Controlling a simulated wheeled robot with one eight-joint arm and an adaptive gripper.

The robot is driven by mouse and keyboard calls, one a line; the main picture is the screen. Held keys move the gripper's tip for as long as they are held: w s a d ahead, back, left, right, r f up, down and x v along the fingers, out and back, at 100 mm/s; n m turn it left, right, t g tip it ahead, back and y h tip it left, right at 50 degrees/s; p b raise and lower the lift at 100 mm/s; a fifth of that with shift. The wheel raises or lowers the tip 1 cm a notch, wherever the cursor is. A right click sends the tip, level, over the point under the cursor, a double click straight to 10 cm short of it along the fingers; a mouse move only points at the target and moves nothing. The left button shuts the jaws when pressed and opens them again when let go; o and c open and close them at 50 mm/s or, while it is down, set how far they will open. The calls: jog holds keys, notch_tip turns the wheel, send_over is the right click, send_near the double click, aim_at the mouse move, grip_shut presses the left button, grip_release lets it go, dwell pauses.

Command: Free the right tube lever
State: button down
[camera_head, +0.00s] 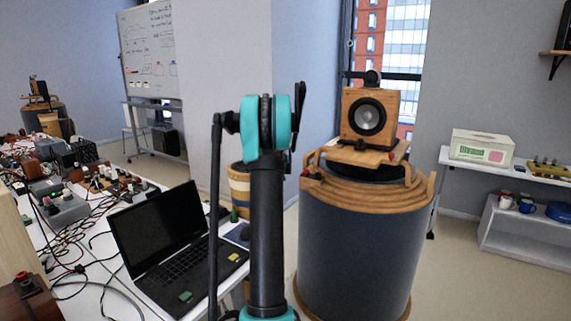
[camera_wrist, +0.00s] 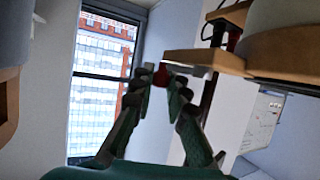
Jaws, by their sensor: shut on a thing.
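A wooden speaker with a dark round cone (camera_head: 367,117) stands on a wooden plate on top of a large grey drum (camera_head: 350,240). A red-tipped lever (camera_head: 306,173) shows at the drum's left front, and the right lever, a red piece (camera_head: 393,156), shows at the plate's right corner. In the wrist view my gripper (camera_wrist: 160,77) is shut on a small red knob (camera_wrist: 160,80) beside a wooden edge. Another red part (camera_wrist: 233,40) shows by the wood at upper right. The head view does not clearly show my gripper.
A wooden plate edge (camera_wrist: 205,60) lies close to the right of my fingers. A laptop (camera_head: 175,250) and cables lie on a white table at left. A white shelf bench (camera_head: 525,250) with a device stands at right. Floor shows between drum and bench.

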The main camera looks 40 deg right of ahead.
jog(key=shift+w+d+n+t+y, duration=0.1)
jog(key=shift+w+n+t+y, duration=0.05)
jog(key=shift+n+t+y, duration=0.3)
jog(key=shift+w+n+t+y, duration=0.15)
jog(key=shift+n+t+y, duration=0.1)
jog(key=shift+n+y, duration=0.2)
jog(key=c, duration=1.5)
grip_release()
jog(key=v, duration=1.2)
jog(key=shift+f, duration=0.1)
